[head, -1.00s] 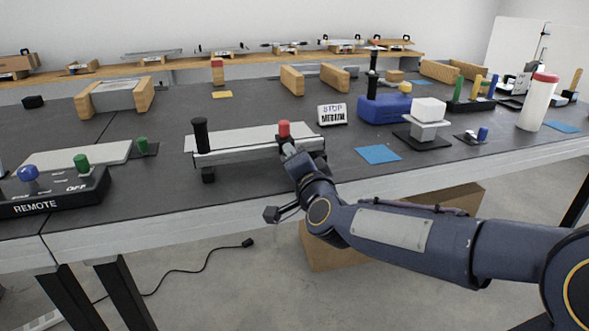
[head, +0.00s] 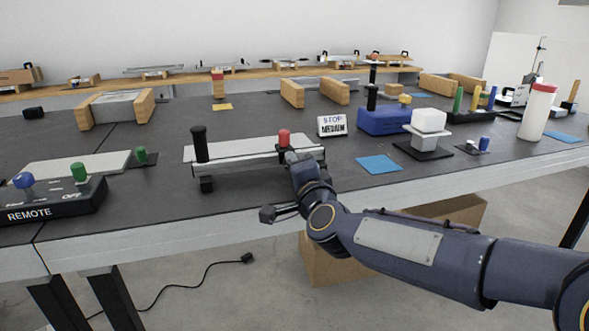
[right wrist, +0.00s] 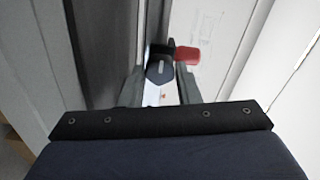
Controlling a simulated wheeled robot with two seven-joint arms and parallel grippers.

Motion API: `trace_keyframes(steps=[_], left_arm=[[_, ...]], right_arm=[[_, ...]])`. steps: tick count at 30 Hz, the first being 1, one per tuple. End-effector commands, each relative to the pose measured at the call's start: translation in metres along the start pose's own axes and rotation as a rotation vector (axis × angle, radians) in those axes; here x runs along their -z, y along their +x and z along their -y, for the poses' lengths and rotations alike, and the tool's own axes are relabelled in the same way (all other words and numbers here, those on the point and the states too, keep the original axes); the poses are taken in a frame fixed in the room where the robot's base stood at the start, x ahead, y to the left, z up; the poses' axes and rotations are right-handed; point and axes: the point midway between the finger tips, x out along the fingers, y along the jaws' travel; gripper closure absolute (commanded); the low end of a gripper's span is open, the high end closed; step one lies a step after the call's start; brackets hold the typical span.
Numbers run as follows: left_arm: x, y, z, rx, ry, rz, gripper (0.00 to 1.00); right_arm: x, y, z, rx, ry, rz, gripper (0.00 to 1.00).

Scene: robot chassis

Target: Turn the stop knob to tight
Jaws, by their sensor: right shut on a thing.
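The stop knob (right wrist: 160,72), small and dark grey, sits between the fingers of my right gripper (right wrist: 160,88) in the right wrist view. The gripper is shut on it. In the head view my right gripper (head: 291,157) is at the front right end of a long fixture (head: 235,149), just below a red-topped post (head: 284,138); the knob is hidden there. The red part (right wrist: 187,55) also shows just beyond the knob in the wrist view. A white sign (head: 332,125) behind the fixture reads STOP MEDIUM. My left gripper is out of view.
A black-handled post (head: 199,144) stands at the fixture's left end. A REMOTE box (head: 55,200) with blue and green knobs is at the left. A blue mat (head: 379,164), a white block on a stand (head: 428,121) and a white bottle (head: 538,112) are to the right.

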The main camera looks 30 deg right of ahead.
Motion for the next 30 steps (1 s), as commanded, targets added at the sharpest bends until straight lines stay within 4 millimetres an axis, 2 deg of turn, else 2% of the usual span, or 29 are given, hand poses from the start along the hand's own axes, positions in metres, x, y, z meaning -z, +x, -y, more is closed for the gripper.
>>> trace_keyframes(steps=[1,6,16,27,30], left_arm=[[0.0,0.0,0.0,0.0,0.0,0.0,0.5],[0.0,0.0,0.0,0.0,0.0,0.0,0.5],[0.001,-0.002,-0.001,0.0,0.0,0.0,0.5],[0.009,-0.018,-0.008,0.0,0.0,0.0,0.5],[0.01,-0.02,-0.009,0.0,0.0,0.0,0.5]], right_arm=[[0.0,0.0,0.0,-0.001,0.002,-0.001,0.69],[0.0,0.0,0.0,-0.001,0.001,-0.001,0.48],[0.001,-0.004,0.001,0.0,0.0,-0.001,0.48],[0.001,-0.062,0.003,0.001,0.001,-0.001,0.48],[0.001,-0.072,0.002,0.001,0.001,-0.001,0.48]])
